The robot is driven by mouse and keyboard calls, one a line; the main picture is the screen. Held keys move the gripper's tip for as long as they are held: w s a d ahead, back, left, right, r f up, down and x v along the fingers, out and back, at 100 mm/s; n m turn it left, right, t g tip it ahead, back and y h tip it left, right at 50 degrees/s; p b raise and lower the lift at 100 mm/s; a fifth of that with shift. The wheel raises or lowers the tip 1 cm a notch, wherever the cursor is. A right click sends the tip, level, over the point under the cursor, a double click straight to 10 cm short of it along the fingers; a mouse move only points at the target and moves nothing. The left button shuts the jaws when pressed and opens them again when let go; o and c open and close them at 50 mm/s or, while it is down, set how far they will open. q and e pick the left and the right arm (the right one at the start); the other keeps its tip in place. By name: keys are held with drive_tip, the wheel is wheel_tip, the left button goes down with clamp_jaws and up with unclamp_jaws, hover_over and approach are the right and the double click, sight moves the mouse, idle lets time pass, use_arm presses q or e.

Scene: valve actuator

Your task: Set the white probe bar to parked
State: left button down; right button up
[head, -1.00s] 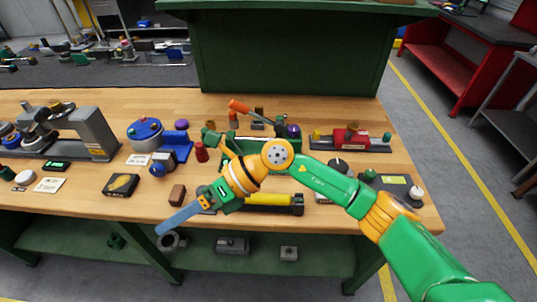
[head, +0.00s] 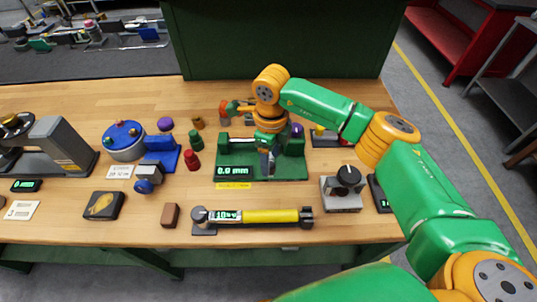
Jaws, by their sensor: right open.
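A green fixture (head: 292,168) stands near the middle of the bench, with a display reading 0.0 mm and a yellow label in front. My right gripper (head: 267,168) points down over the middle of this fixture, its jaws open. The gripper and wrist cover the fixture's centre, and I cannot make out a white probe bar there or whether the fingers touch anything. A dark purple knob (head: 297,130) shows at the fixture's back right. My left gripper is not in view.
A torque wrench with a yellow handle (head: 270,216) lies in front of the fixture. A grey block with a black knob (head: 345,188) stands to the right. Red (head: 192,160) and green (head: 196,140) pieces and a blue vise (head: 161,153) stand to the left.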

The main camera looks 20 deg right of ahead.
sight(271, 164)
wheel_tip(271, 164, down, 3)
drive_tip(key=shift+s+r, duration=0.1)
drive_tip(key=shift+s, duration=0.05)
drive_tip(key=shift+w+f, duration=0.2)
drive_tip(key=shift+w, duration=0.2)
drive_tip(key=shift+s+r, duration=0.1)
drive_tip(key=shift+s, duration=0.1)
clamp_jaws()
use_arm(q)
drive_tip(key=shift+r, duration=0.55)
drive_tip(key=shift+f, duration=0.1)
